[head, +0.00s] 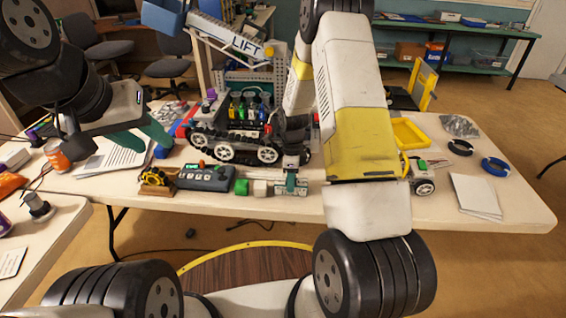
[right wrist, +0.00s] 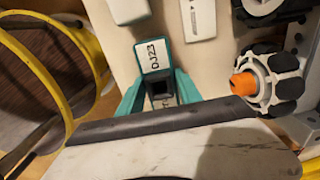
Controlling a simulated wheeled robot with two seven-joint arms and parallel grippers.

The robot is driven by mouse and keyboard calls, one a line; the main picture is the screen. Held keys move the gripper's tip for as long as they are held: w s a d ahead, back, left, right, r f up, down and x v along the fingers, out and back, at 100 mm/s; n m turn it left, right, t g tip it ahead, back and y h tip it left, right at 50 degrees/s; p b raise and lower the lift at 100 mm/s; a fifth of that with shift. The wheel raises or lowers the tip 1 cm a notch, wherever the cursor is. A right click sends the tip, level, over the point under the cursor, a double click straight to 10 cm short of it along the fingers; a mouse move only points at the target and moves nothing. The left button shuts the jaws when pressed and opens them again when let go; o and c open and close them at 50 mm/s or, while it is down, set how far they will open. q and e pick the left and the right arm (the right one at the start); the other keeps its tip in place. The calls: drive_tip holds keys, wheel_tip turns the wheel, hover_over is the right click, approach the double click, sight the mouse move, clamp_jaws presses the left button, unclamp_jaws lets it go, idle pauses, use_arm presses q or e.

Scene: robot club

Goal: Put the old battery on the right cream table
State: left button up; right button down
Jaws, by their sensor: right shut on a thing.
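My right gripper (head: 291,184) is at the front edge of the long cream table (head: 340,208), in front of the tracked robot. In the right wrist view its teal fingers (right wrist: 160,96) are shut on a battery (right wrist: 154,58) with a white label reading "DJ23". I cannot tell whether the battery touches the tabletop. My left gripper (head: 143,138) is open and empty, above papers at the table's left part. Another cream table (head: 66,243) stands at the lower left.
A tracked robot (head: 232,140) with a LIFT arm fills the table's middle. Yellow tray (head: 410,133), tape rolls (head: 495,167) and papers (head: 476,196) lie at right.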

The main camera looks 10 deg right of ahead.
drive_tip(key=c, duration=0.7)
unclamp_jaws()
drive_tip(key=shift+r, duration=3.5)
drive_tip(key=s+r+n+t, duration=0.1)
drive_tip(key=s+r+n, duration=0.2)
drive_tip(key=r, duration=0.4)
drive_tip(key=s+a+r+n+t+y, duration=0.1)
drive_tip(key=s+r+n, duration=0.15)
drive_tip(key=r, duration=0.45)
drive_tip(key=s+r+n+t, duration=0.1)
drive_tip(key=s+r+n, duration=0.1)
drive_tip(key=r+n, duration=0.35)
drive_tip(key=s+r+n+t, duration=0.1)
drive_tip(key=s+r+n, duration=0.2)
drive_tip(key=s, duration=0.2)
drive_tip(key=s+r+n+t, duration=0.1)
drive_tip(key=s+r+n, duration=0.3)
drive_tip(key=s, duration=0.2)
drive_tip(key=s+a+r+n+t+y, duration=0.1)
drive_tip(key=s+r+n, duration=0.2)
drive_tip(key=s, duration=0.2)
drive_tip(key=shift+s+a+r+n, duration=0.1)
drive_tip(key=shift+s+r+n, duration=0.25)
drive_tip(key=shift+n, duration=0.05)
